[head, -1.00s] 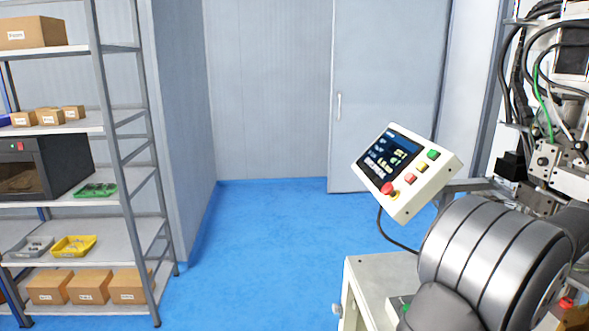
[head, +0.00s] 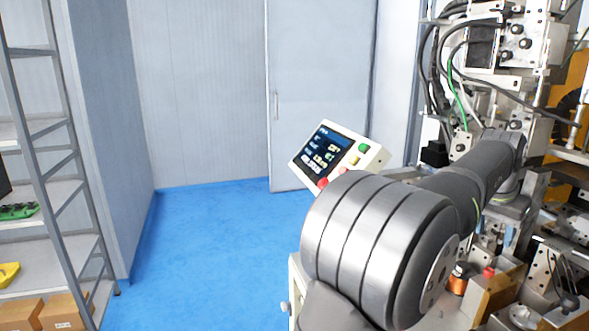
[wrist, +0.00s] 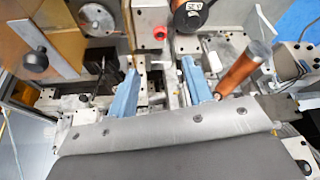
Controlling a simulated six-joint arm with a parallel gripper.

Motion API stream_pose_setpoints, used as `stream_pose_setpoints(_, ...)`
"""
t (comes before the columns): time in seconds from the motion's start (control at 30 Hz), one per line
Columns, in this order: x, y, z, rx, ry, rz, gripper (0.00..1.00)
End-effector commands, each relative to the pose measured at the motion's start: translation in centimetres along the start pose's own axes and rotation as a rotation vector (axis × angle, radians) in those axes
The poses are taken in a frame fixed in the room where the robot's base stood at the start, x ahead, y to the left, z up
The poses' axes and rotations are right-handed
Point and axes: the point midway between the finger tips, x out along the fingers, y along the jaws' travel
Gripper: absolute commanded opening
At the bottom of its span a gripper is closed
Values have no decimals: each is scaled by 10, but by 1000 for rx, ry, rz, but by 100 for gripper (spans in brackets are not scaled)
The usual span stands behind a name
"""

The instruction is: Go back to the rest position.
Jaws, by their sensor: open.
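My gripper (wrist: 164,82) shows in the wrist view as two blue fingers, spread apart with nothing between them. It is above the winder's metal fixtures and touches none that I can make out. In the head view my grey arm reaches across the right side towards the coil winder (head: 545,30), and my gripper is hidden there. A copper coil (wrist: 243,68) stands tilted to the right of the fingers in the wrist view, apart from them.
A control panel (head: 335,152) with a screen and coloured buttons is behind my arm. A shelf rack (head: 45,195) with boxes is at the left. The blue floor (head: 215,235) between is clear. Cables (head: 437,75) hang by the winder. A red knob (wrist: 160,33) is near the fingers.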

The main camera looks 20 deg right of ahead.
Motion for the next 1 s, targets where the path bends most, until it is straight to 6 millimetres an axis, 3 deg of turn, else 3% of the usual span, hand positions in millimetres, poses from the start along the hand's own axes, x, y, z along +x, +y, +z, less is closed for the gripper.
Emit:
stream_pose_setpoints(0.67,137,0,0,0,0,0,46)
stream_pose_setpoints(1.0,74,0,-27,0,7,-2,46)
